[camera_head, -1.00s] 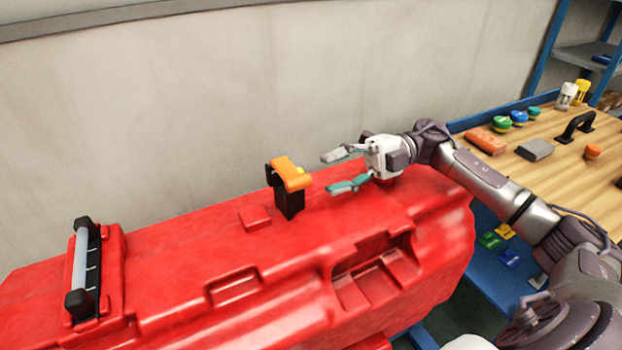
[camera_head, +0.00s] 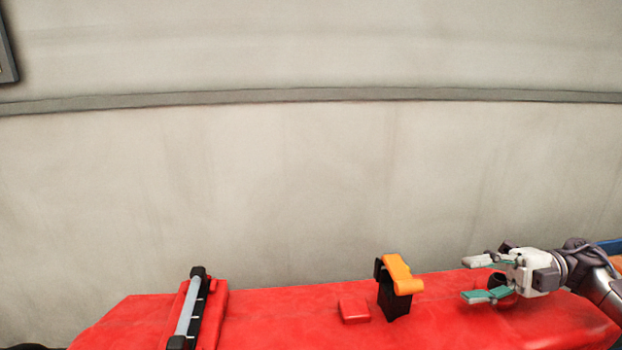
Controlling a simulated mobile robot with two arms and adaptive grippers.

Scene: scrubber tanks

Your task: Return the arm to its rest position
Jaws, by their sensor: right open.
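My right gripper (camera_head: 484,279) is at the lower right of the head view, its arm coming in from the right edge. Its two fingers, with grey and teal pads, are spread apart and point left, with nothing between them. It is over the right part of the red scrubber tank (camera_head: 270,313). A black post with an orange top (camera_head: 398,273) stands on the tank to the left of the fingertips, apart from them. A dark round opening or fitting shows behind the gripper, partly hidden. My left gripper is not in view.
A grey bar with black ends (camera_head: 189,312) is mounted on the tank's left part. A small raised red block (camera_head: 354,311) is beside the black post. A plain grey wall (camera_head: 300,190) with a dark rail rises behind. The space above the tank is clear.

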